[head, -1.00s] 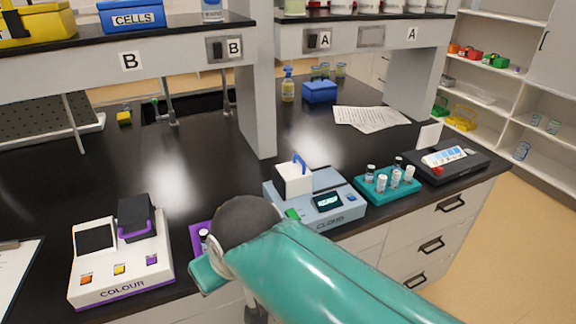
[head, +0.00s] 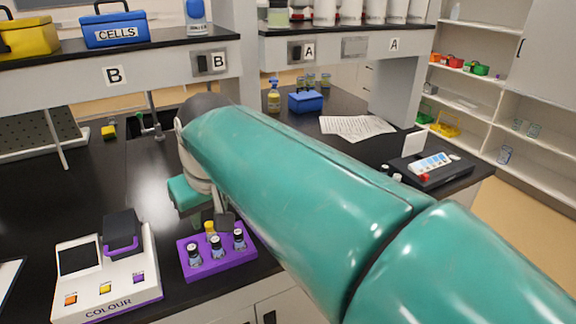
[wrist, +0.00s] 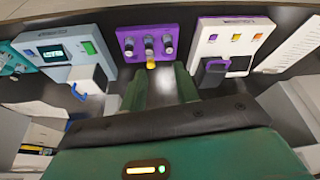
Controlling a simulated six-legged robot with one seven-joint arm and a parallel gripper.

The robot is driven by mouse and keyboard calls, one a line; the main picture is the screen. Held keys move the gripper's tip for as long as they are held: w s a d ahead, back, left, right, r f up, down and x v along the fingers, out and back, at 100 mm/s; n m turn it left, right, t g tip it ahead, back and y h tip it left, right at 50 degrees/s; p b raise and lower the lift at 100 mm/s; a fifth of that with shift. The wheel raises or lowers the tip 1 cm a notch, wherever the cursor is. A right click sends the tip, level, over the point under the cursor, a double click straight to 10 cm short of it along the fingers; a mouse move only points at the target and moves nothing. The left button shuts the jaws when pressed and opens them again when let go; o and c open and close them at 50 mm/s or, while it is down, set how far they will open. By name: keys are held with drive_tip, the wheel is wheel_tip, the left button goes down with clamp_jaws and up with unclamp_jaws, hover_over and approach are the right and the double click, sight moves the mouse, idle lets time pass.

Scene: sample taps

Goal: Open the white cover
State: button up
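The white cover (wrist: 88,77) with a blue handle (wrist: 79,92) is on the pale blue CLOUD device (wrist: 58,54), at the left of the wrist view. It appears lowered on the device. In the head view, my arm hides the cover and device. My gripper (wrist: 161,72) is open and empty, its two green fingers apart. It points toward the purple vial rack (wrist: 130,33), beside the CLOUD device and away from the cover. In the head view my gripper (head: 211,222) hangs at the rack's far edge, partly hidden by my arm.
The purple rack holds several vials, one yellow-capped (head: 210,229). The white COLOUR device (head: 108,277) stands left of it in the head view. A black device (head: 432,167) and papers (head: 357,127) lie right. Posts and shelves overhang the bench.

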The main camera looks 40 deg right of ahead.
drive_tip(key=w+d+r+m+g, duration=0.1)
drive_tip(key=w+d+r, duration=0.2)
drive_tip(key=w+d, duration=0.4)
drive_tip(key=w+d+r+g, duration=0.1)
drive_tip(key=w+d+r, duration=0.3)
drive_tip(key=d, duration=0.6)
drive_tip(key=w+d+f+m+g+y, duration=0.1)
drive_tip(key=d+f, duration=0.1)
drive_tip(key=d, duration=0.7)
drive_tip(key=w+d+f+g+y, duration=0.1)
drive_tip(key=d+f+y, duration=0.1)
drive_tip(key=d, duration=0.7)
drive_tip(key=x, duration=1.3)
drive_tip(key=shift+f, duration=0.25)
drive_tip(key=shift+c, duration=0.2)
clamp_jaws()
